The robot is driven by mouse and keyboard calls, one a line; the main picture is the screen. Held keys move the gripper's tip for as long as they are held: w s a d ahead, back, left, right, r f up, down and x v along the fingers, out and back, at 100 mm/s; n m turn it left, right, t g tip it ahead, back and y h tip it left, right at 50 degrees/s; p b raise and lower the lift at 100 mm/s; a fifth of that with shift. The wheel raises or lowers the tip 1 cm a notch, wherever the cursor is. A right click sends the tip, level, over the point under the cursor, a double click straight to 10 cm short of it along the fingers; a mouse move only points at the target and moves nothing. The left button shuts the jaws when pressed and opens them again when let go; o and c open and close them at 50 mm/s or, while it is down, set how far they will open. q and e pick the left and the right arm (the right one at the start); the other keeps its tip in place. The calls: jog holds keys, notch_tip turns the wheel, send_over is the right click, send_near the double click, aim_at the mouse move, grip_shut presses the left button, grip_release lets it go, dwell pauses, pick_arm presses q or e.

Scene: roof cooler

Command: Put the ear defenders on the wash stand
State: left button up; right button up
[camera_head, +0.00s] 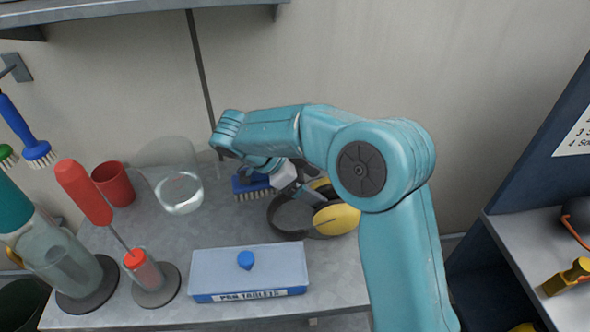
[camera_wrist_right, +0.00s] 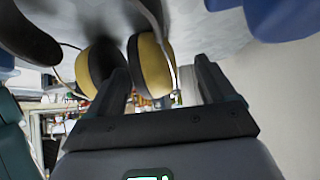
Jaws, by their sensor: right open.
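The ear defenders (camera_head: 337,219), with yellow cups and a dark band, are at the right back of a grey-topped stand (camera_head: 225,226). I take this stand to be the wash stand, but no label shows. My right gripper (camera_head: 308,192) reaches down over the ear defenders and is partly hidden by my arm. In the right wrist view its open fingers (camera_wrist_right: 162,68) stand on either side of a yellow cup (camera_wrist_right: 152,66). The other cup lies left of that one. Whether the band touches the stand top is unclear. My left gripper is not in view.
A blue-and-grey tablet box (camera_head: 225,268) lies in front. A blue brush (camera_head: 250,186), clear beaker (camera_head: 182,192), red cup (camera_head: 115,184) and red-handled tool (camera_head: 84,190) stand behind and left. A side shelf (camera_head: 535,240) is at right. Bare top shows between beaker and box.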

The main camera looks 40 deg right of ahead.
jog(key=v, duration=0.8)
jog(key=shift+p, duration=0.3)
jog(key=shift+a, duration=0.1)
